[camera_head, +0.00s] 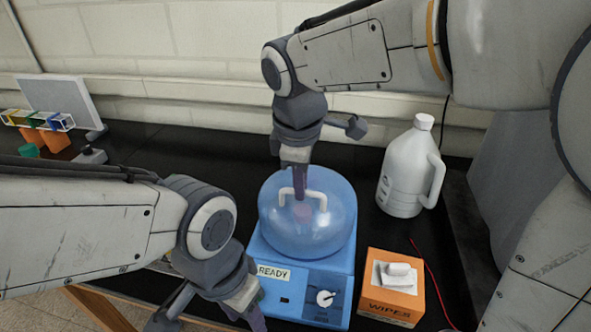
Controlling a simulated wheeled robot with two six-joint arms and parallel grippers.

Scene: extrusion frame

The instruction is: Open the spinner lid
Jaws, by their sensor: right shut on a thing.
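The spinner is a blue machine with a domed, see-through blue lid (333,228) resting down on its base (328,283). The base has a READY label and a dial (325,298) on its front. A white handle (318,197) arches over the top of the lid. My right gripper (301,207) reaches down from above and is shut on this handle, hiding its middle. My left gripper (254,316) hangs low at the front-left corner of the base, partly covering that corner. Its fingertips point down, and their gap cannot be made out.
An orange wipes box (390,300) stands just right of the spinner. A white jug (408,168) stands behind it. A tube rack (38,119) and a grey panel (65,96) are at the back left. The black bench top (165,142) is clear between rack and spinner.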

